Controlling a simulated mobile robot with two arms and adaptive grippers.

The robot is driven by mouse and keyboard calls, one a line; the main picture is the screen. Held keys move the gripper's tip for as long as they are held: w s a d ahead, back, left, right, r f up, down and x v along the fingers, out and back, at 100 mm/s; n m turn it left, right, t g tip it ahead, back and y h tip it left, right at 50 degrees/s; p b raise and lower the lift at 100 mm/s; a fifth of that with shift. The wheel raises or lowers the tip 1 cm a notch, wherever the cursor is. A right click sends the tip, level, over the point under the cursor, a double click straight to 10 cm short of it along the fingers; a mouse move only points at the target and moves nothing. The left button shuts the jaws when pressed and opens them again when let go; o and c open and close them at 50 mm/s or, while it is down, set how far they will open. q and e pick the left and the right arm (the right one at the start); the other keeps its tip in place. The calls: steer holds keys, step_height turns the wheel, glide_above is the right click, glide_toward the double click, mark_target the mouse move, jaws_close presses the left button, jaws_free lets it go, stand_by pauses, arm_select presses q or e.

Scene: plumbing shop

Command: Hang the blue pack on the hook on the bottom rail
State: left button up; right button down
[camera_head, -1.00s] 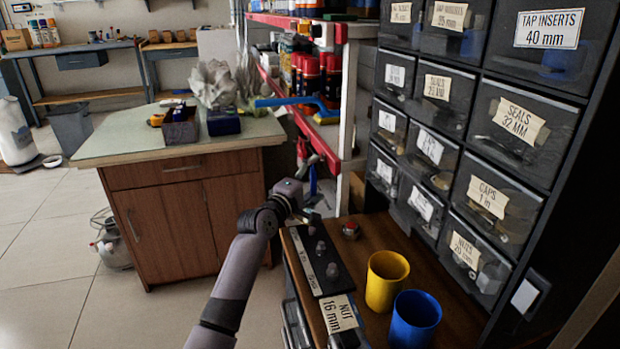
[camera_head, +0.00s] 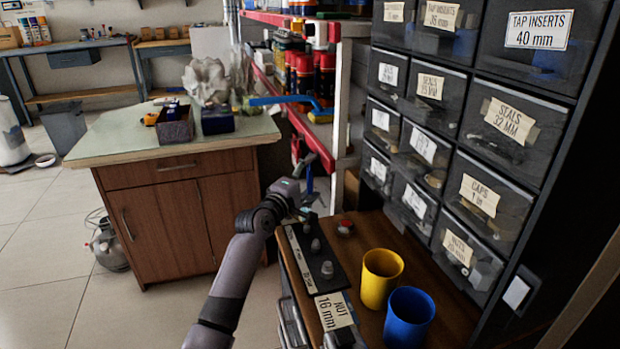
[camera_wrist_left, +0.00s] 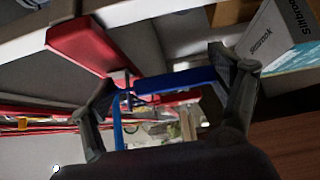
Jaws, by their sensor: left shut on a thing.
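My left gripper (camera_head: 304,190) reaches in beside the shelf unit, near the end of the lowest visible red rail (camera_head: 316,150). In the left wrist view its two fingers (camera_wrist_left: 170,88) stand on either side of a thin blue thing, the blue pack (camera_wrist_left: 180,80), which spans between them. In the head view a narrow strip of the blue pack (camera_head: 309,184) shows at the fingertips, just below the rail. A red rail end (camera_wrist_left: 92,48) shows beyond the left finger in the wrist view. I cannot make out the hook. My right gripper is not in view.
A wooden bench top with a yellow cup (camera_head: 381,278), a blue cup (camera_head: 409,318) and a black strip with grey knobs (camera_head: 313,252) lies right of my arm. Labelled drawers (camera_head: 430,150) rise behind. A counter (camera_head: 180,200) stands left; open floor lies between.

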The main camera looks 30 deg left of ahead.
arm_select(q)
steer(key=o, duration=1)
steer(key=shift+c, duration=0.2)
